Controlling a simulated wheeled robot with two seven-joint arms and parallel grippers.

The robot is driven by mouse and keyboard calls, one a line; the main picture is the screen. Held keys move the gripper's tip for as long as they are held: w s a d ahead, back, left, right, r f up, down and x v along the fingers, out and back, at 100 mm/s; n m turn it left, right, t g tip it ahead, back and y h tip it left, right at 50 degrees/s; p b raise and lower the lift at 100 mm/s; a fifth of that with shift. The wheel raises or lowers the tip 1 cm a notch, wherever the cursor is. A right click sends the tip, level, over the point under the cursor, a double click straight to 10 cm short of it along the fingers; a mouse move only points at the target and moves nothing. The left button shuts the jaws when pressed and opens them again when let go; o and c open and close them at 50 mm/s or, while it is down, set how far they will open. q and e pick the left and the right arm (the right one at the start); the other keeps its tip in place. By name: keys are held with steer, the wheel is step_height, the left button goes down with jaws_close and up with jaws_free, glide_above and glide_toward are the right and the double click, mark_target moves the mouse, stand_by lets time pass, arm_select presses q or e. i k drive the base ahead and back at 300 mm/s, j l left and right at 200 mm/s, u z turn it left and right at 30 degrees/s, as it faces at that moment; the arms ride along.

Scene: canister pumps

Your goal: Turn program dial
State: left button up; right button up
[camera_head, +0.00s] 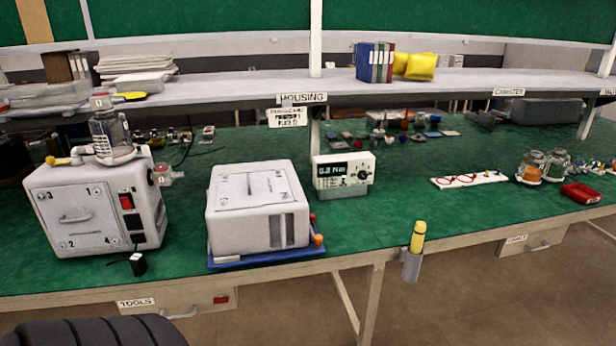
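A small white control unit (343,170) stands at the middle of the green bench. It has a dark display (334,170) reading about "0.0 Nm". A small dark round dial (363,174) sits on its front, right of the display. The marks around the dial are too small to read. Neither of my grippers is in view, and nothing touches the dial.
A white pump housing (95,210) with a glass canister (110,130) stands at left. A white box (258,205) on a blue tray (265,259) stands left of the control unit. A yellow-handled tool (418,237) hangs at the front edge. A shelf (440,88) runs above.

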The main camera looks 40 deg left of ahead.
mark_target(362, 175)
steer(key=u, duration=1.2)
